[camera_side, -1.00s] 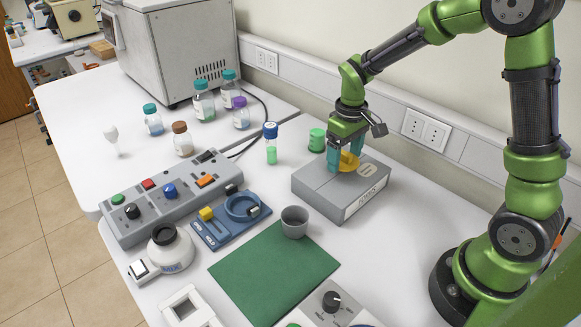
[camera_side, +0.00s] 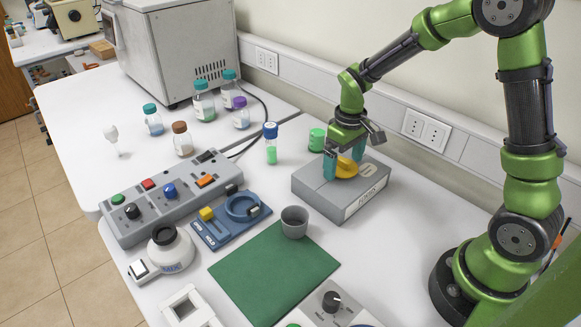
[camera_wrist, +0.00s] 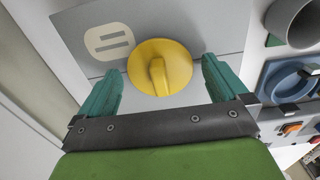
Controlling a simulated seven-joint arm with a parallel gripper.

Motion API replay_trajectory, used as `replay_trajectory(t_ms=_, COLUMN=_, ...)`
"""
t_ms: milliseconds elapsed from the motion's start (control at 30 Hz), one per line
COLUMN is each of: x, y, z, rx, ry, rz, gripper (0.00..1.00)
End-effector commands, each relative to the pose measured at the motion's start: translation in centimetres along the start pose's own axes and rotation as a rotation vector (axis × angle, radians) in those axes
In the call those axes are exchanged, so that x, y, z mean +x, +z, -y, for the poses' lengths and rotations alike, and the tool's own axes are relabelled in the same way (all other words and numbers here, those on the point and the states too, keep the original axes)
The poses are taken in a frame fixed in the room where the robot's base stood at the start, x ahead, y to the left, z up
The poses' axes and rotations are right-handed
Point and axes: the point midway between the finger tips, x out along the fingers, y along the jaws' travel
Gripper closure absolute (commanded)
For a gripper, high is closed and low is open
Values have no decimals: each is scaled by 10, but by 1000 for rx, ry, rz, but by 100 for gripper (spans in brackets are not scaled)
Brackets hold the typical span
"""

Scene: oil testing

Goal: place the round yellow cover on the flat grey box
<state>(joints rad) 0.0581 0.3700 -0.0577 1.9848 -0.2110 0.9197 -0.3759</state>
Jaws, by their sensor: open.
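The round yellow cover (camera_side: 347,168) lies on the top of the flat grey box (camera_side: 318,187). In the wrist view the cover (camera_wrist: 160,67) shows its raised grip bar, and it rests on the grey box top (camera_wrist: 205,25) beside a pale oval mark. My gripper (camera_side: 344,170) is open, with its teal fingers on either side of the cover. In the wrist view the fingers (camera_wrist: 161,85) stand apart from the cover, with a gap on both sides.
A green-capped jar (camera_side: 317,140) stands behind the box. A blue-capped vial (camera_side: 271,144) is to its left. A grey cup (camera_side: 294,222) and a green mat (camera_side: 273,272) lie in front. A blue device (camera_side: 231,218) sits left of the cup.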

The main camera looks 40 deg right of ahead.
Motion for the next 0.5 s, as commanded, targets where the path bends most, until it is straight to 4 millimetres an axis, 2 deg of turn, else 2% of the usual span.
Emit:
replay_trajectory(t_ms=167, x=-27, y=-2, z=0, rx=-1, ry=1, rz=-8, gripper=0)
replay_trajectory(t_ms=500, x=-98, y=-1, z=0, rx=0, ry=1, rz=-6, gripper=0)
